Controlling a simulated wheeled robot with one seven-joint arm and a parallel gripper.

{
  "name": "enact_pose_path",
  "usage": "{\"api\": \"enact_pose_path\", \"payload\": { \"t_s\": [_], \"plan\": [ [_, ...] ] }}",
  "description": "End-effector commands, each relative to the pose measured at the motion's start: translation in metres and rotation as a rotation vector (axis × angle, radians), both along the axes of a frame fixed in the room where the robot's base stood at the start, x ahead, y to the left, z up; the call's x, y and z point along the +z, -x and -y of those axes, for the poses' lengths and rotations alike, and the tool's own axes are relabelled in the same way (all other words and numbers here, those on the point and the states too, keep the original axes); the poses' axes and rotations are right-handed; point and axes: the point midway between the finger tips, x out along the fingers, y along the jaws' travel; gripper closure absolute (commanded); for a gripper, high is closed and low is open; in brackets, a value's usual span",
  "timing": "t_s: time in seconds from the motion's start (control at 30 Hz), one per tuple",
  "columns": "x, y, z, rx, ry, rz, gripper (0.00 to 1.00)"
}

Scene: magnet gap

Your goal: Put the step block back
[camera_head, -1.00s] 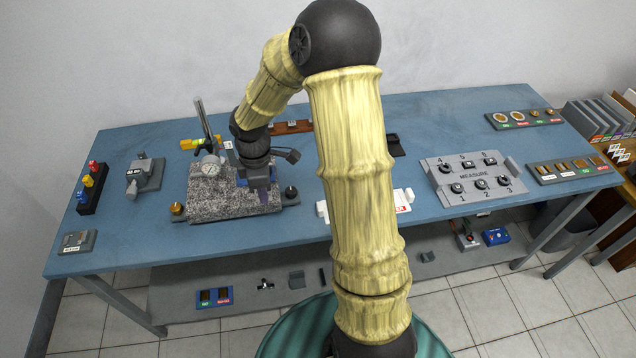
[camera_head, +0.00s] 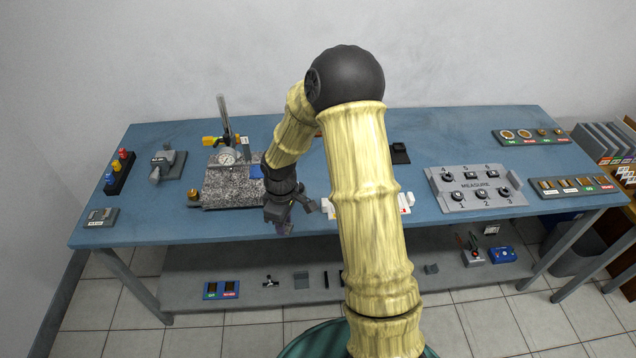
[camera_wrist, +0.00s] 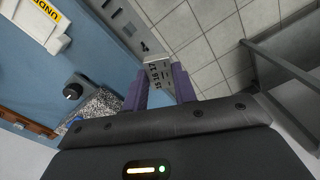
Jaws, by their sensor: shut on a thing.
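My gripper (camera_head: 284,226) hangs at the front edge of the blue bench, right of the granite plate. In the wrist view, the purple fingers of my gripper (camera_wrist: 160,90) are shut on a small pale block with dark markings, the step block (camera_wrist: 158,71). The block sticks out beyond the fingertips, clear of the bench top, with the lower shelf and floor behind it. In the head view I cannot make out the block; the gripper hides it or it is too small.
The granite plate (camera_head: 232,184) carries a dial gauge (camera_head: 227,157) on a stand. The lower shelf (camera_head: 385,277) holds several small items.

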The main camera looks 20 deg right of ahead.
Motion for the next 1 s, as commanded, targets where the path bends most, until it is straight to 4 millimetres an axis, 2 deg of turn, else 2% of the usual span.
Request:
{"api": "enact_pose_path", "payload": {
  "t_s": [0.37,0.63,0.77,1.0],
  "plan": [
    [-0.052,0.001,0.001,-0.334,0.001,-0.015,1.00],
    [-0.111,0.009,0.006,-0.728,0.023,-0.016,1.00],
    [-0.123,0.010,0.009,-0.825,0.029,-0.010,1.00],
    [-0.125,0.010,0.009,-0.843,0.029,-0.007,1.00]
  ]
}}
